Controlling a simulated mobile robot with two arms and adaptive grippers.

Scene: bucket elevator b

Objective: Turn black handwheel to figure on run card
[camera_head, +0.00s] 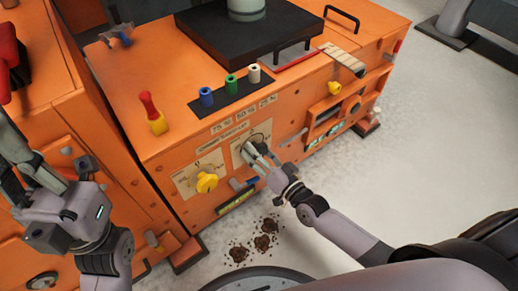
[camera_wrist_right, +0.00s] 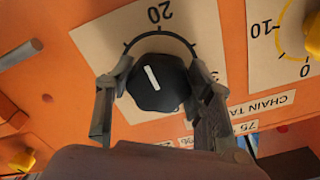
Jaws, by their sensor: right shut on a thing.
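The black handwheel (camera_wrist_right: 158,86) sits on a pale dial plate (camera_wrist_right: 100,38) on the orange machine's front panel. In the right wrist view the plate shows 20 at the top and part of a 30 at the right. The wheel's white line leans up and slightly left, a little left of the 20 mark. My right gripper (camera_head: 252,154) is shut on the wheel, one finger on each side of the rim; in the head view it hides most of the wheel. My left gripper (camera_head: 22,178) looks open and empty at the left edge. I cannot make out a run card figure.
A yellow knob (camera_head: 207,183) on its own dial is left of the black wheel. A red-and-yellow lever (camera_head: 153,113) and blue, green and white pegs (camera_head: 231,82) stand on top. Dark spilled clumps (camera_head: 265,241) lie on the floor.

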